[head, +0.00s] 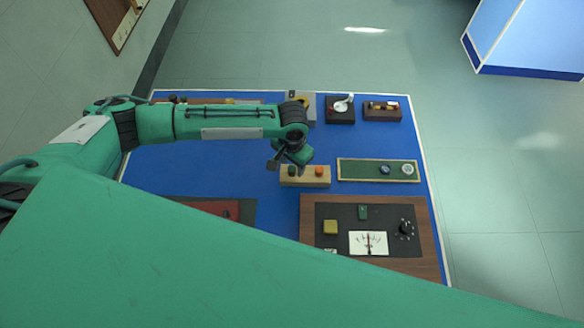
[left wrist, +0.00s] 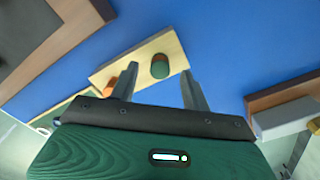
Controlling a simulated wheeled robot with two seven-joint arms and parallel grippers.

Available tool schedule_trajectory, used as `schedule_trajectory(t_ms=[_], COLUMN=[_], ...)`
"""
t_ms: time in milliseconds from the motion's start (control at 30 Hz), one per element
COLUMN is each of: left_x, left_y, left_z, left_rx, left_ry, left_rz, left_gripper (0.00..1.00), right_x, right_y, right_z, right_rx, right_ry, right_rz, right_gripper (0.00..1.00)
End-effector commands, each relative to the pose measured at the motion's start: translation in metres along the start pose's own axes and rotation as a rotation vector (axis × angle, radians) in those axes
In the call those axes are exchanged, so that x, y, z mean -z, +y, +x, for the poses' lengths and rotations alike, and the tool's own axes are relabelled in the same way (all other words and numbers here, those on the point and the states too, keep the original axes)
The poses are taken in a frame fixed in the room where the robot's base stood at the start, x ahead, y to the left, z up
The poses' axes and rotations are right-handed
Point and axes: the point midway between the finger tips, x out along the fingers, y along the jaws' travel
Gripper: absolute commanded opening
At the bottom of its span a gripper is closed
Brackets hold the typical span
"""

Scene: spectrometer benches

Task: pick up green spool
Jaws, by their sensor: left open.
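The green spool (head: 292,171) stands on a light wooden block (head: 305,182) on the blue bench top, left of an orange spool (head: 319,171). The left wrist view shows the green spool (left wrist: 160,68) with its brown top, beside the orange spool (left wrist: 111,84) on the block (left wrist: 143,54). My left gripper (head: 279,162) is open and empty, just above the left end of the block. In the left wrist view its two fingers (left wrist: 160,76) point toward the green spool, which appears between their tips; contact is not visible. My right gripper is not in view.
A green board (head: 352,173) with round pieces lies right of the block. A wood-framed meter panel (head: 318,209) lies in front of it. Dark-based devices (head: 340,116) stand along the back edge. The blue bench top (head: 215,168) is clear left of the block.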

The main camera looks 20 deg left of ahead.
Motion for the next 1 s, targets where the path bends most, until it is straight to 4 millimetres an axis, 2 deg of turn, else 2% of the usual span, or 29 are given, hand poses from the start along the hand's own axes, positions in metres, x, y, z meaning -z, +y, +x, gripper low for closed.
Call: schedule_trajectory(t_ms=[200, 400, 467, 667, 1000], left_x=[0.000, 0.000, 0.000, 0.000, 0.000], left_y=[0.000, 0.000, 0.000, 0.000, 0.000], left_z=[0.020, 0.022, 0.022, 0.021, 0.019], left_rx=[0.000, 0.000, 0.000, 0.000, 0.000], left_ry=[0.000, 0.000, 0.000, 0.000, 0.001], left_rz=[0.000, 0.000, 0.000, 0.000, 0.000], left_gripper=[0.48, 0.48, 0.40, 0.01, 0.00], right_x=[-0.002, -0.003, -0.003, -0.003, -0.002], right_y=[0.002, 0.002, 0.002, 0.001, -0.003], right_z=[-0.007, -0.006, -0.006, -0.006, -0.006], right_rx=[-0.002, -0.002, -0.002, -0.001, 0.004], right_ry=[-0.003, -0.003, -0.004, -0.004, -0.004], right_rz=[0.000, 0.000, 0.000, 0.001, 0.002], right_gripper=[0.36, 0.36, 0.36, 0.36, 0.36])
